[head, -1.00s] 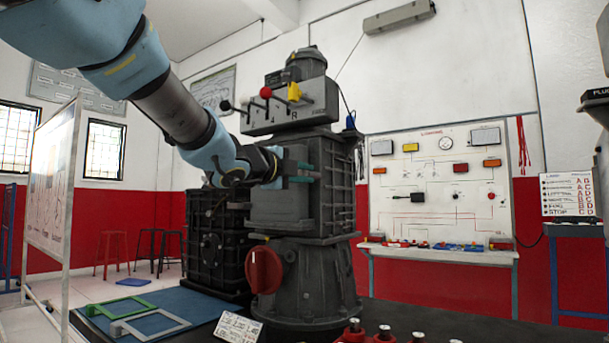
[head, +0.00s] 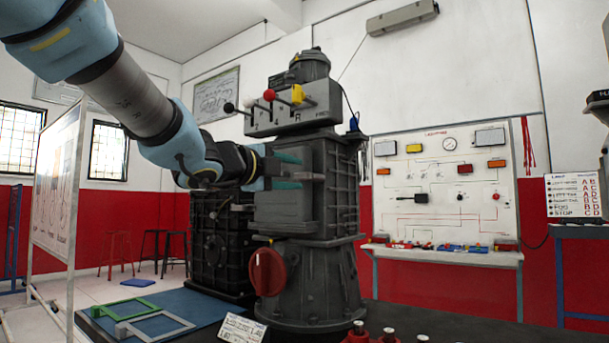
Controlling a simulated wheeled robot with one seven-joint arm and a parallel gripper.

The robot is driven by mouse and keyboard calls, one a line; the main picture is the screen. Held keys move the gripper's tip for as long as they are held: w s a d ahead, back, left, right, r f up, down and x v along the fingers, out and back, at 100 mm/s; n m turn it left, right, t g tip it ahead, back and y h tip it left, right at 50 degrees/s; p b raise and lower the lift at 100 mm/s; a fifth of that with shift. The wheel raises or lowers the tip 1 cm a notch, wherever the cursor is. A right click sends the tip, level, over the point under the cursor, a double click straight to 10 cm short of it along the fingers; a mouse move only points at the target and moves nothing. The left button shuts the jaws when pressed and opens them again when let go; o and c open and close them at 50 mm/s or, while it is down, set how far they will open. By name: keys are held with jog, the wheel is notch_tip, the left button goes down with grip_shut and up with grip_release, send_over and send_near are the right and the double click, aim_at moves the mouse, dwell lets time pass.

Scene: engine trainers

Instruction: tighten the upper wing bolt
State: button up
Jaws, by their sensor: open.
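The dark grey engine trainer (head: 295,212) stands upright on a dark table. My gripper (head: 303,171) is in front of its upper body, below the lever box, with two teal fingers spread apart, one above the other. The fingers point right and I see nothing held between them. I cannot make out the upper wing bolt; it may be hidden by the gripper or too small to tell. A large red knob (head: 267,271) sits lower on the trainer, below my gripper and apart from it.
A lever box (head: 292,110) with red, black and yellow knobs is above my gripper. A black ribbed housing (head: 222,240) stands behind to the left. Green and grey frames (head: 155,326) lie on a blue mat. A white label card (head: 240,328) and red-based parts (head: 357,333) are at the front.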

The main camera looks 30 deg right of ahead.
jog(key=p+v, duration=0.2)
jog(key=v, duration=0.2)
jog(key=shift+s+a, duration=0.2)
jog(key=shift+a, duration=0.1)
jog(key=w+a+f+n+t+y, duration=0.3)
jog(key=w+a+f+n+y, duration=0.3)
jog(key=w+a+f+n, duration=0.3)
jog(key=a+f+n+g+y, duration=0.2)
jog(key=a+f+n+y, duration=0.65)
jog(key=f, duration=0.65)
jog(key=s+a+f+n+g+y, duration=0.1)
jog(key=s+a+f+n+g, duration=0.3)
jog(key=s+a+f+n, duration=0.3)
jog(key=s+a+f+n+g, duration=0.4)
jog(key=s+f+n, duration=0.15)
jog(key=f, duration=0.45)
notch_tip(320, 180, up, 21)
jog(key=p, duration=2)
jog(key=shift+s+f+m, duration=0.25)
jog(key=shift+s+m, duration=0.05)
jog(key=shift+m, duration=0.1)
